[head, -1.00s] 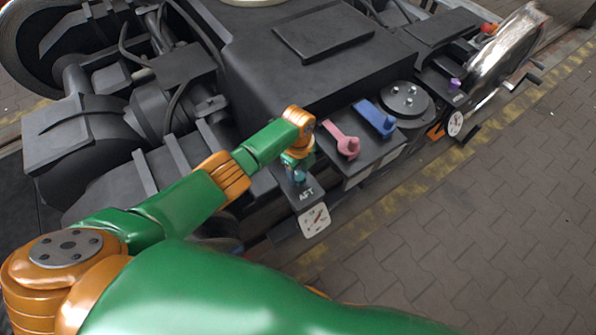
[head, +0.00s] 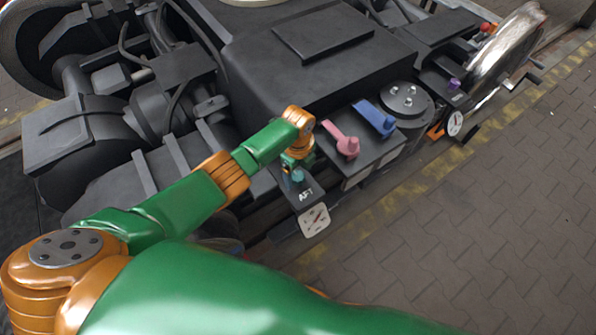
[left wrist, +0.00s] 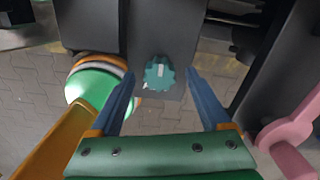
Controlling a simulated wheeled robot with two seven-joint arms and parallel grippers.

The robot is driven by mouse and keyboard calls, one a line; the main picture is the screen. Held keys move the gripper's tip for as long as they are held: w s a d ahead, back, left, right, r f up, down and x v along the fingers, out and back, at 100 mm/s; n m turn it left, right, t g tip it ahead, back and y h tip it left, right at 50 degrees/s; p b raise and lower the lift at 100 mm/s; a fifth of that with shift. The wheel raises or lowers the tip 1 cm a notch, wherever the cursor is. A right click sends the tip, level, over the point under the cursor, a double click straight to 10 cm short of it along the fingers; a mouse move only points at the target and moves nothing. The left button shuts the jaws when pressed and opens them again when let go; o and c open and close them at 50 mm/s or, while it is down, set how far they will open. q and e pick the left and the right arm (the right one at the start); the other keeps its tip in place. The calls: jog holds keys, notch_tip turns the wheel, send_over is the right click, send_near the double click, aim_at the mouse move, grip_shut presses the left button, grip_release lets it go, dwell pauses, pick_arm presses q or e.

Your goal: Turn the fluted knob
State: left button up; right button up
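The fluted knob (left wrist: 160,73) is teal with a pale pointer mark, on a dark panel in the left wrist view. In the head view, a small teal part of the knob (head: 298,176) shows below my left wrist, beside the AFT label. My left gripper (left wrist: 160,74) is open, with one blue finger on each side of the knob and a visible gap on both sides. In the head view my left gripper (head: 297,164) is over the AFT panel, its fingers mostly hidden. My right gripper is not in view.
A white gauge (head: 314,221) hangs at the AFT panel's front edge. To the right are a pink lever (head: 346,143), a blue lever (head: 377,120) and a round bolted plate (head: 405,101). A second gauge (head: 455,124) stands farther right. The paved floor at lower right is clear.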

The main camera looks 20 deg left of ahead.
aim_at(298, 176)
pick_arm(q)
jog(key=shift+r, duration=0.1)
notch_tip(298, 176, up, 6)
jog(key=p, duration=0.3)
jog(key=shift+r, duration=0.5)
